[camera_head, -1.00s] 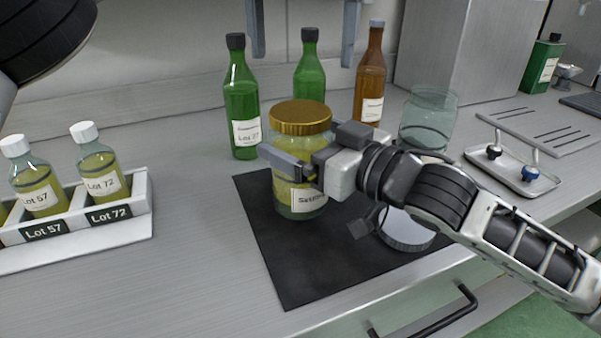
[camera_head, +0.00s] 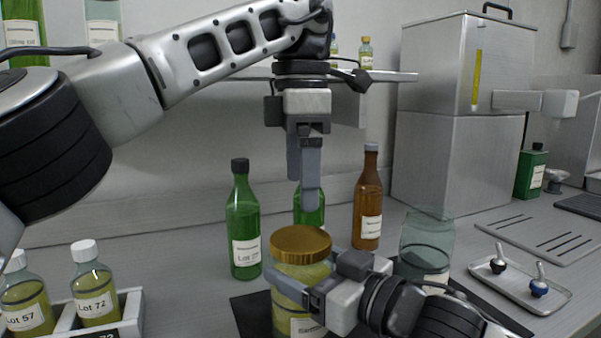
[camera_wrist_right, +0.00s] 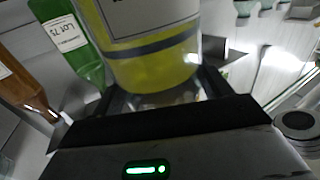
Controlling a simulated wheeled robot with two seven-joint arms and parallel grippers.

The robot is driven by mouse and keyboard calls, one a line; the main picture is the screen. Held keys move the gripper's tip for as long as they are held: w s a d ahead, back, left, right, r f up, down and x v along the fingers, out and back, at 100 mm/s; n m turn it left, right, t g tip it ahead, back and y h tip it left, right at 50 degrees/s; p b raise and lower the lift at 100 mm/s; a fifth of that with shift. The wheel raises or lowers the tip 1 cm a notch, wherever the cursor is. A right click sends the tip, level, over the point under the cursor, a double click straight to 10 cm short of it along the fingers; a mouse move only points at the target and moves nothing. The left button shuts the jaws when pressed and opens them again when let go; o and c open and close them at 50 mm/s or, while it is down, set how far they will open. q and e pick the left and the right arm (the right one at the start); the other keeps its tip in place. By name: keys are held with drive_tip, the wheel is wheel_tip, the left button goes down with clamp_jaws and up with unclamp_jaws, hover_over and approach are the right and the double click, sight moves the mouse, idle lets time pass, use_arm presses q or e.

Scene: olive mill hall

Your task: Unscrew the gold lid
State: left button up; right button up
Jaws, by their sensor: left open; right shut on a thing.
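The gold lid (camera_head: 301,243) sits on top of a glass jar (camera_head: 297,322) of yellow-green contents, upright on a black mat (camera_head: 251,313). My right gripper (camera_head: 307,293) is shut on the jar's body below the lid. In the right wrist view the jar (camera_wrist_right: 155,65) fills the space between the fingers. My left gripper (camera_head: 307,197) points straight down above the lid, apart from it, with its jaws open and empty. From this side its fingers overlap, so the gap between them hardly shows.
A green bottle (camera_head: 243,225) stands left of the jar, another green bottle (camera_head: 309,212) behind it, and a brown bottle (camera_head: 368,205) behind right. An empty glass jar (camera_head: 427,245) stands right. A rack (camera_head: 131,318) of lot bottles is at front left.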

sight(301, 238)
use_arm(q)
drive_tip(key=m, duration=0.7)
drive_tip(key=shift+m, duration=0.3)
drive_tip(key=m, duration=0.7)
drive_tip(key=shift+f+m, duration=0.4)
drive_tip(key=shift+f, duration=0.15)
wheel_tip(301, 238, down, 7)
